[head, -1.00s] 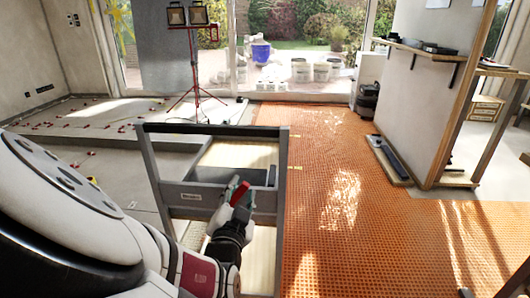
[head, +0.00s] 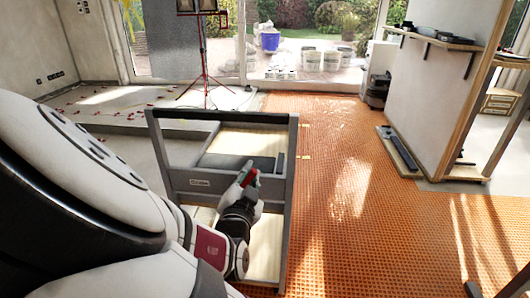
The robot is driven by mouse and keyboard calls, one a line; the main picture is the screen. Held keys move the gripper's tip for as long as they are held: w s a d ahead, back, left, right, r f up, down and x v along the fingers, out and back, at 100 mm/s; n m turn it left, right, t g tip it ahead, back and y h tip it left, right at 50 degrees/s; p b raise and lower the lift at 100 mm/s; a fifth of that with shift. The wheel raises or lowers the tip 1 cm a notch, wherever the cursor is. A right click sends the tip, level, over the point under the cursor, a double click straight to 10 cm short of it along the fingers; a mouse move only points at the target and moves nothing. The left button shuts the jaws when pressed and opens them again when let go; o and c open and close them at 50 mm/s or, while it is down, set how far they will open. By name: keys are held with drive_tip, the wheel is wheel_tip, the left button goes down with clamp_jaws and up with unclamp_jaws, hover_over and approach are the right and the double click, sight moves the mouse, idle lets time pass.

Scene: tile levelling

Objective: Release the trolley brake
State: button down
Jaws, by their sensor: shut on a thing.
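The grey-framed trolley (head: 222,119) stands in the lower middle of the head view, with pale wooden boards inside its frame. I take this handle for the brake lever. My fingers hide much of it, and its pivot and the trolley's wheels cannot be seen.
A raised slab (head: 90,102) with red bits lies at the left. A red tripod lamp (head: 205,60) stands behind. A wall with a shelf (head: 440,40) and planks at its foot (head: 398,152) bound the right.

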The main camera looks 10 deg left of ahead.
drive_tip(key=shift+a+r+n+p, duration=0.35)
drive_tip(key=shift+a+n+p, duration=0.25)
drive_tip(key=shift+n+p, duration=0.35)
drive_tip(key=shift+a+r+n+p, duration=0.35)
drive_tip(key=shift+a+n+p, duration=0.35)
drive_tip(key=shift+p, duration=0.35)
drive_tip(key=shift+a+r+n+p, duration=0.15)
drive_tip(key=shift+a+n+p, duration=0.5)
drive_tip(key=shift+n+p, duration=0.4)
drive_tip(key=shift+a+n+p, duration=0.6)
drive_tip(key=shift+n, duration=0.2)
drive_tip(key=c, duration=1.5)
unclamp_jaws()
drive_tip(key=s, duration=1.2)
drive_tip(key=shift+a, duration=0.2)
